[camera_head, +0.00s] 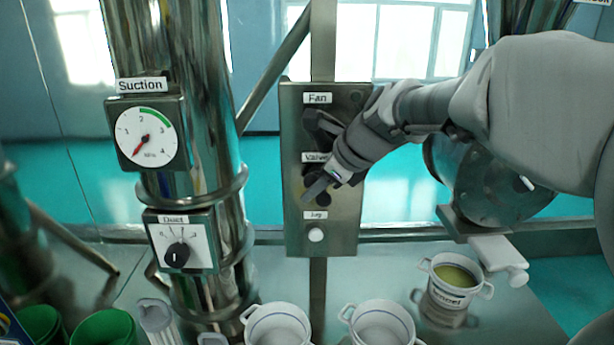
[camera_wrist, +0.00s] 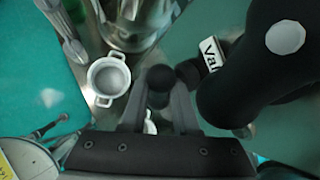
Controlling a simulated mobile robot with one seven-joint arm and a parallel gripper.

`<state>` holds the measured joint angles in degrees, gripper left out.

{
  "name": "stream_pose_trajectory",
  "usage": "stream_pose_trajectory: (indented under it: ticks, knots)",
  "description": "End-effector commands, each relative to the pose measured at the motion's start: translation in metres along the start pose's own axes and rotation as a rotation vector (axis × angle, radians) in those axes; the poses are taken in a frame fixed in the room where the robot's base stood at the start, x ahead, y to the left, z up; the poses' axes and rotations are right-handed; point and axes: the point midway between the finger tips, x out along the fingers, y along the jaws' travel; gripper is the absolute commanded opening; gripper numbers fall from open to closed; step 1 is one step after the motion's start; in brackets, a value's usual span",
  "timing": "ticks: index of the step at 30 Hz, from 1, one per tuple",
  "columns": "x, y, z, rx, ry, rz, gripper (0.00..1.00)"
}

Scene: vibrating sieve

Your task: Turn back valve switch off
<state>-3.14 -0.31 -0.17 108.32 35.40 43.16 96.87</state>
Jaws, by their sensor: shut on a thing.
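The grey control panel (camera_head: 292,235) carries labels Fan, Valve and one small lower label. The dark valve switch (camera_head: 323,199) sits just below the Valve label (camera_head: 315,157), partly hidden by my gripper (camera_head: 318,187). My gripper reaches in from the right and is shut on the valve switch. In the wrist view, a dark knob end (camera_wrist: 160,77) shows between the fingers of my gripper (camera_wrist: 160,100). The switch's exact turn angle is hard to tell. The black fan switch (camera_head: 320,124) is above, close to my wrist.
A white button (camera_head: 316,235) is low on the panel. The suction gauge (camera_head: 146,137) and duct dial (camera_head: 179,254) are on the steel column at left. White pots (camera_head: 277,325) (camera_head: 382,325) and a labelled pot (camera_head: 450,290) stand below.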

Motion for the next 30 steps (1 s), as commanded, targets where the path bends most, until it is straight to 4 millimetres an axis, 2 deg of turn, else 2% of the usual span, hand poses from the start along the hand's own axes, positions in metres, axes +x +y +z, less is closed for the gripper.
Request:
stream_pose_trajectory:
  ticks: [4, 5, 6, 15, 19, 23, 30]
  knots:
    - [0.0, 0.0, -0.001, -0.002, 0.001, 0.0, 0.0]
    - [0.0, 0.0, -0.001, -0.002, 0.001, 0.0, 0.34]
    - [0.0, 0.0, -0.001, -0.002, 0.001, 0.0, 0.41]
    - [-0.001, 0.0, 0.0, -0.001, 0.0, 0.0, 0.41]
    - [-0.01, -0.001, 0.0, -0.001, -0.002, -0.002, 0.41]
    - [-0.032, -0.001, -0.001, -0.001, -0.001, -0.005, 0.41]
    - [-0.092, -0.001, -0.001, -0.001, -0.002, -0.006, 0.41]
